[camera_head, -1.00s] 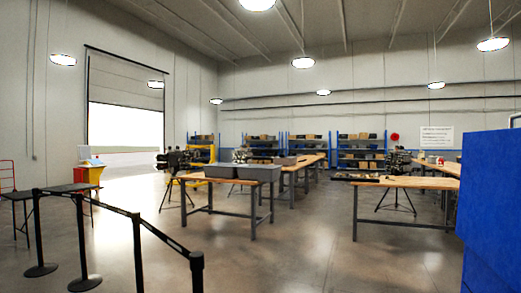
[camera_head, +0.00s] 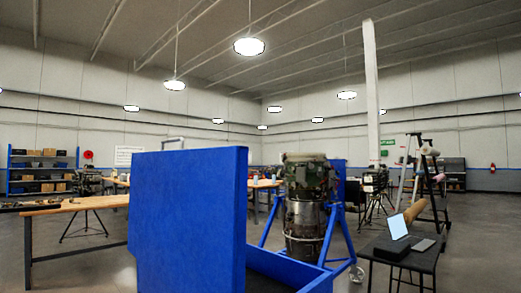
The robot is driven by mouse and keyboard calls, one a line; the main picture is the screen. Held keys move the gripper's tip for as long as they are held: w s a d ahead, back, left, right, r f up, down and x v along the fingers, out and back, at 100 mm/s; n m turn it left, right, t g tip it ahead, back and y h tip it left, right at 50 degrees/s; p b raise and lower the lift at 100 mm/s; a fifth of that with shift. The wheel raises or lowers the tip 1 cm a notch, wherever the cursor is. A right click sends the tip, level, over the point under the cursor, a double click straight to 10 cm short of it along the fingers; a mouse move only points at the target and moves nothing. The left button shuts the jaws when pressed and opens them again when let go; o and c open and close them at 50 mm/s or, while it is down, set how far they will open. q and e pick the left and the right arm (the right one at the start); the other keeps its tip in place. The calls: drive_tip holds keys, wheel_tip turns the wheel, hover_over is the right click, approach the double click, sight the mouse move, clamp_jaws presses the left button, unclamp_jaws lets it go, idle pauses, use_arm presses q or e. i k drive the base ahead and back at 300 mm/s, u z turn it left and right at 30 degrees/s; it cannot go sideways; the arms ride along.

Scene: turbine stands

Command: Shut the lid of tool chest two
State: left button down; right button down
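A large blue chest stands close in front of me. Its lid (camera_head: 190,205) is a tall flat panel, raised upright and open. The chest body (camera_head: 288,270) shows its blue rim and part of a dark inside at the bottom of the picture, right of the lid. The rest of the body is cut off by the lower edge. No number can be read on it, so I cannot tell whether it is chest two. Neither of my grippers is in view.
A turbine engine (camera_head: 305,205) on a blue stand (camera_head: 340,235) stands just behind the chest. A black table (camera_head: 410,258) with a laptop (camera_head: 398,227) is at right. A wooden workbench (camera_head: 65,207) is at left. Open floor (camera_head: 475,240) lies at far right.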

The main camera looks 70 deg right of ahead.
sight(188, 207)
drive_tip(key=z, duration=0.8)
drive_tip(key=i, duration=1.65)
